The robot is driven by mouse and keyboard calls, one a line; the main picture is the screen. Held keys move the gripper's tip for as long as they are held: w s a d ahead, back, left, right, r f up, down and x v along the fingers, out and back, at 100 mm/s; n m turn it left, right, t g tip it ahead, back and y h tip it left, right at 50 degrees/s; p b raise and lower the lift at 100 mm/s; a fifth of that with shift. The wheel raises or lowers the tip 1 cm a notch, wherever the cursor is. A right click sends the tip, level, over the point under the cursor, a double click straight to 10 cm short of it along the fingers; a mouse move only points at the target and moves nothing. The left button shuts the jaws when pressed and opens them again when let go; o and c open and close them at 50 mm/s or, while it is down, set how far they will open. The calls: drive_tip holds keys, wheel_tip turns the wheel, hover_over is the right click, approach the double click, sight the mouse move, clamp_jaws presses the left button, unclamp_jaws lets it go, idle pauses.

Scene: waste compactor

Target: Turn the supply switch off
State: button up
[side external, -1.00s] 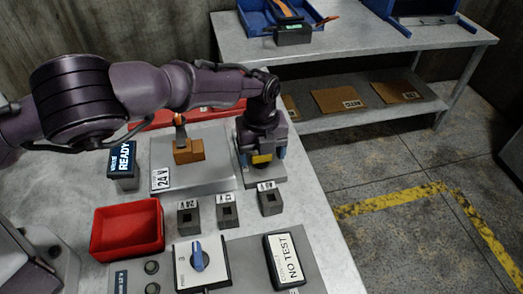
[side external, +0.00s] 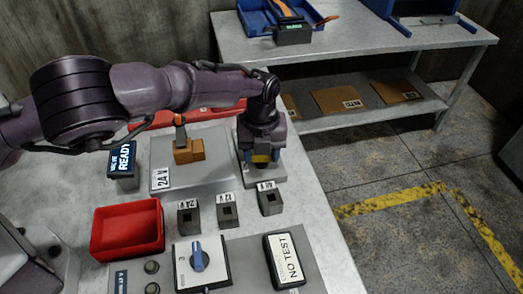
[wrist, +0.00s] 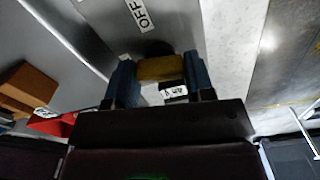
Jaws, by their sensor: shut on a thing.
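My gripper (side external: 263,160) points down over a grey plate (side external: 251,178) right of the larger plate. In the wrist view, the blue fingers of my gripper (wrist: 160,75) are shut on a yellow handle (wrist: 160,68), which I take to be the supply switch. An OFF label (wrist: 138,14) lies just beyond it. A second label, hard to read, shows by the fingers. The yellow handle also shows in the side view (side external: 262,158), where my fingers partly cover it. Its exact turn and its base are hidden.
A larger plate marked 24 V (side external: 205,182) carries an orange block with an upright lever (side external: 188,150). A VALVE READY display (side external: 122,165) stands left of it. A red tray (side external: 128,230), several grey blocks, a blue rotary knob (side external: 198,257) and a NO TEST display (side external: 287,258) sit nearer.

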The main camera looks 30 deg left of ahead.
drive_tip(key=m, duration=1.1)
drive_tip(key=shift+m, duration=0.4)
drive_tip(key=shift+r+m, duration=0.1)
drive_tip(key=shift+m, duration=1.8)
drive_tip(key=o, duration=0.9)
wheel_tip(320, 180, up, 13)
drive_tip(key=shift+f, duration=0.1)
